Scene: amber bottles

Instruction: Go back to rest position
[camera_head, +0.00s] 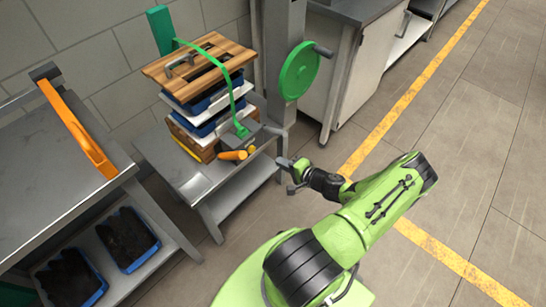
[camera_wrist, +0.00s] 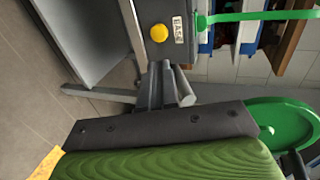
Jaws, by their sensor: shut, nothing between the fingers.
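My gripper (camera_head: 290,174) is at the end of my green arm in the head view, just right of the small metal table (camera_head: 205,185). It looks shut and empty, apart from the table. An orange object (camera_head: 234,155) lies on the table's right part, close to the gripper. The wrist view looks sideways at a dark box with a yellow button (camera_wrist: 159,33) and a label. I cannot surely make out the fingertips in the wrist view. No amber bottle can be clearly told.
Stacked blue and white trays under a wooden board (camera_head: 197,61) stand on the small table. A green handwheel (camera_head: 299,70) is on the grey column behind; it also shows in the wrist view (camera_wrist: 283,123). A metal bench (camera_head: 45,170) is left. The floor at right is clear.

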